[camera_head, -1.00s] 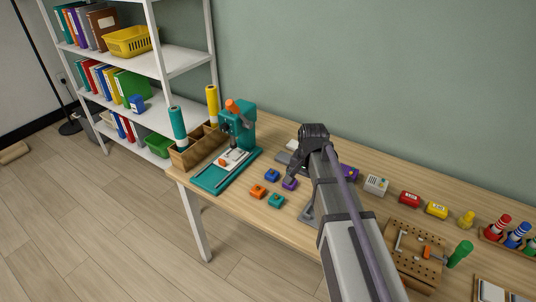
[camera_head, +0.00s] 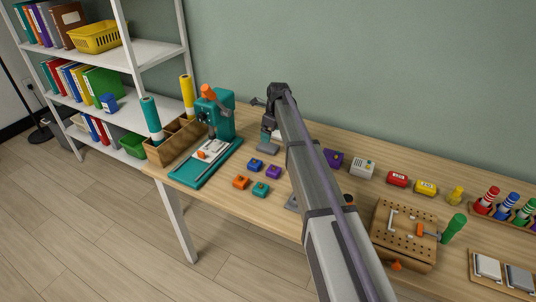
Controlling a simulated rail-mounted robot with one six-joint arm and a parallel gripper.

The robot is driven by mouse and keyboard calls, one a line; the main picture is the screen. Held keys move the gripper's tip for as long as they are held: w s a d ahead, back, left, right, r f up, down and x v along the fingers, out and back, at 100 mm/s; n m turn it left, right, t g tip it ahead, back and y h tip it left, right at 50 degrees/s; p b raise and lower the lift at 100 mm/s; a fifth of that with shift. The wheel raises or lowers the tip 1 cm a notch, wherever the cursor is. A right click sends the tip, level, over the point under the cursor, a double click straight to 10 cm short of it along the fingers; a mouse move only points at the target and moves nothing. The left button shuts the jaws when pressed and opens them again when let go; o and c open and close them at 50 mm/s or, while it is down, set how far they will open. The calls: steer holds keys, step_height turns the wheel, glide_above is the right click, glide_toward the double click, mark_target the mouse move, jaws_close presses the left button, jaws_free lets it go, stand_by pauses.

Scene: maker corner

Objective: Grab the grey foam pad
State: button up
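A grey pad (camera_head: 519,277) lies in a wooden tray (camera_head: 503,287) at the lower right of the table, beside a white pad (camera_head: 487,266). Part of the tray is cut off by the picture edge. I cannot tell for sure that this grey pad is foam. My gripper (camera_head: 267,132) is far to the left of it, over the back of the table beside the teal press. It is small and partly hidden by my arm, so its fingers cannot be made out.
A teal press (camera_head: 217,118) stands left of my gripper, with small coloured blocks such as a purple one (camera_head: 273,171) in front. A pegboard block (camera_head: 404,228) and a green-handled tool (camera_head: 453,229) stand left of the tray. My arm crosses the table's middle.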

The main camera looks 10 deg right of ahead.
steer(key=f+b, duration=0.4)
steer(key=f, duration=0.1)
steer(key=w+a+f+b, duration=0.1)
steer(key=f, duration=0.1)
steer(key=shift+f+b, duration=0.25)
steer(key=shift+b, duration=0.15)
steer(key=shift+r, duration=0.25)
steer(key=shift+f, duration=0.2)
steer(key=shift+r, duration=0.1)
steer(key=c, duration=1)
step_height(320, 180, up, 11)
steer(key=p, duration=1.1)
